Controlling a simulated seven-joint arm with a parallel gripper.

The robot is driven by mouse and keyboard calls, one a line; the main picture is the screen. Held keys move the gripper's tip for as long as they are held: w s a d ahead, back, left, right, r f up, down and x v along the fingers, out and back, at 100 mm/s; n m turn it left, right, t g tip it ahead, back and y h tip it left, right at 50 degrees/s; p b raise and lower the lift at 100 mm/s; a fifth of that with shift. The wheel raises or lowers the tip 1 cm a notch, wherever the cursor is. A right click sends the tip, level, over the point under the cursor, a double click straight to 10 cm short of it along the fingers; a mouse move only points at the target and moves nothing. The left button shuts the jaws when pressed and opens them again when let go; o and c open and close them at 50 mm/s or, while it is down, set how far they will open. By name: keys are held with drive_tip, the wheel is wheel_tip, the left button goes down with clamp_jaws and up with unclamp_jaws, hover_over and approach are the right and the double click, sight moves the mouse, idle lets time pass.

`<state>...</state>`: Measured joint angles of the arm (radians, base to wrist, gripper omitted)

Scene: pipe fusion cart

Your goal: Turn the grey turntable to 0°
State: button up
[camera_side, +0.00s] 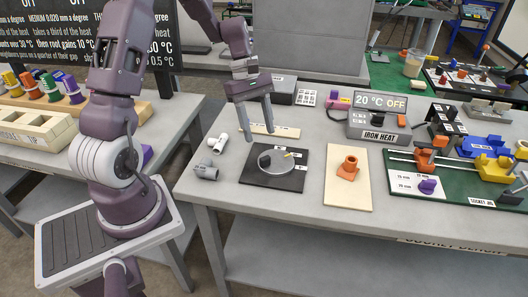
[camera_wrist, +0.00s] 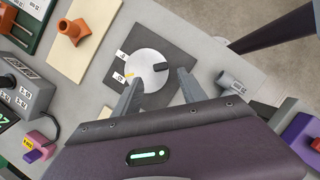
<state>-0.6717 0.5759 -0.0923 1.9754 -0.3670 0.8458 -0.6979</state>
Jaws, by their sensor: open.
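The grey turntable (camera_side: 276,161) is a round light disc on a black square base plate (camera_side: 259,180). A dark block sits on the disc near its left edge, and a small yellow mark shows at its upper right. In the wrist view the disc (camera_wrist: 143,71) has the dark block at its right and the yellow mark at its left. Two white labels stand on the base beside the disc; one seems to read 0. My gripper (camera_side: 259,128) is open and empty, pointing down above the turntable. In the wrist view its two fingers (camera_wrist: 157,82) straddle the disc's near edge.
Grey pipe fittings (camera_side: 206,171) lie left of the base. An orange fitting (camera_side: 348,167) stands on a pale board (camera_side: 362,192) to the right. The iron heater (camera_side: 379,119) is behind, and a green board (camera_side: 460,188) with coloured clamps is at far right.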

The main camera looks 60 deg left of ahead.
sight(265, 157)
drive_tip(key=x, duration=0.7)
clamp_jaws()
